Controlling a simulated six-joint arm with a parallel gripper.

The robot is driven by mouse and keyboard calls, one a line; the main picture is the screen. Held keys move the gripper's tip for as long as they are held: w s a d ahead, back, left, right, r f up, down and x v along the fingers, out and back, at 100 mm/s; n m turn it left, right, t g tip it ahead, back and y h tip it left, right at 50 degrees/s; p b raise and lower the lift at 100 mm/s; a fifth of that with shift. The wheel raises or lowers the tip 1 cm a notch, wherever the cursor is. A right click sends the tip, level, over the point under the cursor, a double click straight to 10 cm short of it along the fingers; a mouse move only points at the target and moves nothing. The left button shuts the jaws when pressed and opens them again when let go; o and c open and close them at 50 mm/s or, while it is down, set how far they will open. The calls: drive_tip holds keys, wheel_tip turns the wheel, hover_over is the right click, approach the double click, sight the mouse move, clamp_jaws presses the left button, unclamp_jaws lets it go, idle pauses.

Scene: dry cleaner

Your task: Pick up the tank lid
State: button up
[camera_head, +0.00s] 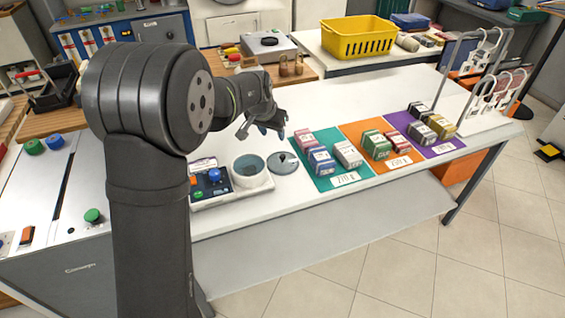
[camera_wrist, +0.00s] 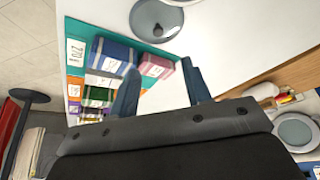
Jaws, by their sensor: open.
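The tank lid, a grey round disc (camera_head: 276,164) with a dark knob, lies flat on the white table, just right of the open round tank (camera_head: 249,181). In the wrist view the lid (camera_wrist: 145,17) is at the top, partly cut off by the frame edge. My gripper (camera_head: 272,128) is above the table, behind the lid in the head view and apart from it. In the wrist view its two blue-grey fingers (camera_wrist: 160,78) are spread with nothing held between them; the lid lies ahead of their tips.
Right of the lid, small boxes (camera_head: 348,154) stand on teal, orange and purple mats. A control panel (camera_head: 208,178) with knobs is left of the tank. The table's front edge is close to the lid.

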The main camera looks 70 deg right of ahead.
hover_over(282, 156)
drive_tip(key=a, duration=0.3)
drive_tip(key=f, duration=0.9)
drive_tip(key=shift+w+d+f, duration=0.1)
drive_tip(key=shift+d+f, duration=0.15)
drive_tip(key=shift+f, duration=0.15)
drive_tip(key=shift+x, duration=2.5)
drive_tip(key=shift+d, duration=0.1)
clamp_jaws()
